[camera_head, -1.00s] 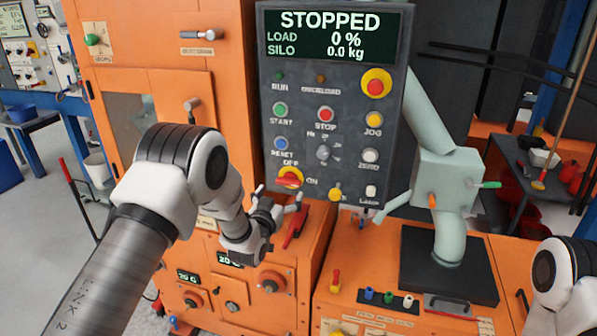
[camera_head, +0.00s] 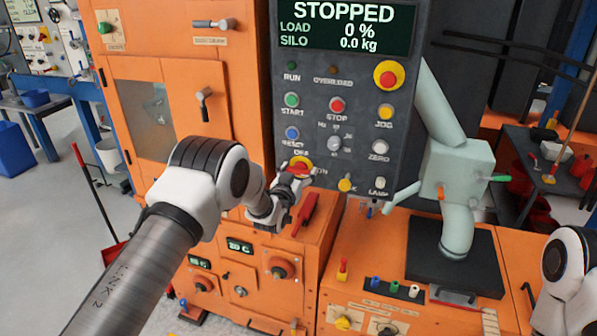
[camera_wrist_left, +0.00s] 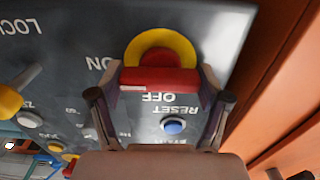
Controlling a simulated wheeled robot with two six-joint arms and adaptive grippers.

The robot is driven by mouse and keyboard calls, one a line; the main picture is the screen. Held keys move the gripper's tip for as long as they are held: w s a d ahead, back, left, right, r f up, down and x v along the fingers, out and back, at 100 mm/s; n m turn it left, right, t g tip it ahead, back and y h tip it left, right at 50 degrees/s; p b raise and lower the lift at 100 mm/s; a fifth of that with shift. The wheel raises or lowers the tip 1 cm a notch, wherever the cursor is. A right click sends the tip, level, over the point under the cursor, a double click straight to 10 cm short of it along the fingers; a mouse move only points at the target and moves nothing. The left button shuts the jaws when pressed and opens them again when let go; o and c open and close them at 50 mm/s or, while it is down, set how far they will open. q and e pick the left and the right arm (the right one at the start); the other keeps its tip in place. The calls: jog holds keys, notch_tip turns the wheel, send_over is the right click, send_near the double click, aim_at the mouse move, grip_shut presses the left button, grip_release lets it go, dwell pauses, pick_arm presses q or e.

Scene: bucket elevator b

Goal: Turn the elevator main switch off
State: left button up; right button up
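The elevator main switch (camera_head: 301,164) is a red handle on a yellow disc at the lower left of the grey control panel (camera_head: 350,88), with OFF and ON labels beside it. My left gripper (camera_head: 291,184) is in front of the switch and partly covers it. In the left wrist view, the red handle (camera_wrist_left: 158,79) lies crosswise between the fingertips of my left gripper (camera_wrist_left: 160,92), one at each end. The fingers are wide apart; I cannot tell whether they touch the handle. Only part of my right arm shows at the lower right; its gripper is out of view.
The panel display (camera_head: 347,26) reads STOPPED. The blue RESET button (camera_wrist_left: 173,126) is close to the fingers, and the emergency stop (camera_head: 388,75) is higher on the panel. A red lever (camera_head: 305,213) stands on the orange cabinet just below my gripper.

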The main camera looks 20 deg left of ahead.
pick_arm(q)
jog(key=n+b, duration=0.3)
jog(key=b, duration=0.1)
jog(key=shift+f+n, duration=0.25)
jog(key=shift+n, duration=0.15)
jog(key=n+b, duration=0.3)
jog(key=n, duration=0.1)
jog(key=shift+a, duration=0.1)
jog(key=n+b, duration=0.3)
jog(key=n, duration=0.2)
jog(key=n+b, duration=0.2)
jog(key=n, duration=0.3)
jog(key=shift+a, duration=0.1)
jog(key=shift+b, duration=0.3)
jog(key=o, duration=1.1)
jog(key=shift+a, duration=0.1)
